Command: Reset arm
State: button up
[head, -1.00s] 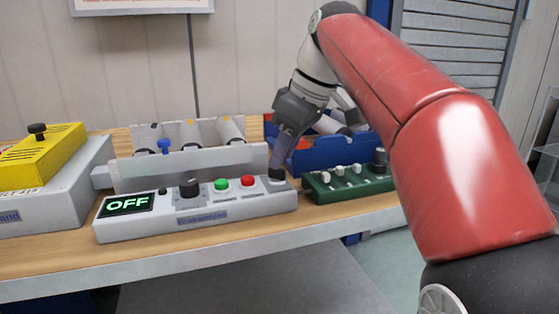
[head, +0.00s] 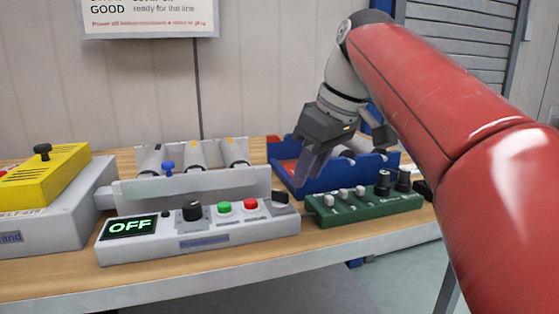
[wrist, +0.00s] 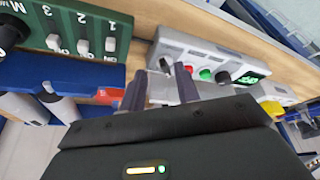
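My gripper (head: 308,165) hangs from my red and grey arm, fingers pointing down, above and behind the gap between the grey control box (head: 150,250) and the green switch panel (head: 350,215). It is apart from both. In the wrist view, my gripper (wrist: 160,85) shows its two fingers apart with nothing held between them. The grey box's display reads OFF (head: 130,227). It carries a black knob (head: 193,212), a green button (head: 224,208), a red button (head: 251,204) and a dark switch (head: 281,196) at its right end.
A blue tray (head: 345,181) with cylinders stands behind the green panel. A grey rack (head: 190,187) with white cylinders and a blue-knobbed lever (head: 168,168) is behind the grey box. A yellow device (head: 45,175) is at left. The wooden bench (head: 350,240) has bare space in front.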

jog(key=s+d+f+m+t+h, duration=0.1)
jog(key=s+d+f+m, duration=0.2)
jog(key=s+f, duration=0.2)
jog(key=s+d+f+m+t+h, duration=0.1)
jog(key=s+d+f+m, duration=0.2)
jog(key=f, duration=0.9)
jog(key=s+d+f+m+h, duration=0.1)
jog(key=s+d+f+m, duration=0.2)
jog(key=s+f, duration=0.5)
jog(key=shift+s+f+m+t, duration=0.4)
jog(key=shift+s+m, duration=0.05)
jog(key=shift+m, duration=0.05)
